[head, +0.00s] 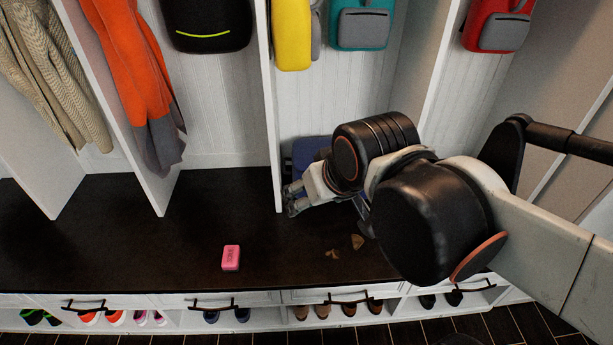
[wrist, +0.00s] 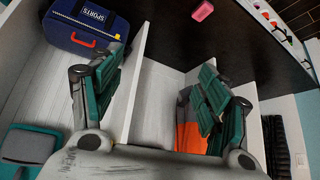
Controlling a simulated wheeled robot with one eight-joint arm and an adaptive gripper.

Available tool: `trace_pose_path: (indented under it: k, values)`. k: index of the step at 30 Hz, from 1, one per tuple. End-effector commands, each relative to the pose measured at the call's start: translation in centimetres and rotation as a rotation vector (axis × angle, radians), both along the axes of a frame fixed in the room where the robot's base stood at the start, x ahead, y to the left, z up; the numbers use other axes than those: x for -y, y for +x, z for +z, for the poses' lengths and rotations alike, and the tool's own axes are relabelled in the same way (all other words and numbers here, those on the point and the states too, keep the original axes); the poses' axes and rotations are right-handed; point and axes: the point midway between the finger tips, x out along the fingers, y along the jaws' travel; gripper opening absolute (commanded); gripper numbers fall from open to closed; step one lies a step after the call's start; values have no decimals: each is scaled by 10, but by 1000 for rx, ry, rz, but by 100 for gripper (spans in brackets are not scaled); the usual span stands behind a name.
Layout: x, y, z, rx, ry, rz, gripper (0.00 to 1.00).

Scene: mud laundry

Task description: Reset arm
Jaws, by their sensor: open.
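My gripper (head: 296,195) reaches from the right over the dark bench in the head view, close to the white divider. In the wrist view my gripper (wrist: 160,95) has its two green-padded fingers spread wide apart, with nothing between them but the divider and cubby behind. A pink box (head: 231,257) lies on the bench, left of and in front of my gripper and apart from it. It also shows at the top of the wrist view (wrist: 202,10). A dark blue case (wrist: 86,28) with a red handle shows in the wrist view; in the head view my arm partly hides it.
White dividers (head: 268,110) split the cubbies above the dark bench (head: 130,235). An orange garment (head: 140,75) and several bags hang in them. Small brown pieces (head: 357,241) lie on the bench below my arm. The bench's left part is clear. Shoes stand below the drawers.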

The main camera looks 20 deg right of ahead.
Motion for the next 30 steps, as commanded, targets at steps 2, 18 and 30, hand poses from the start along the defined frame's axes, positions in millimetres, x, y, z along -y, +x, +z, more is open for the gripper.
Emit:
trace_pose_path:
  k: [2,18,30]
  values:
    - [3,-10,-3,16,-9,5,69]
    - [5,-19,-6,32,-18,12,69]
    - [5,-19,-6,32,-18,12,69]
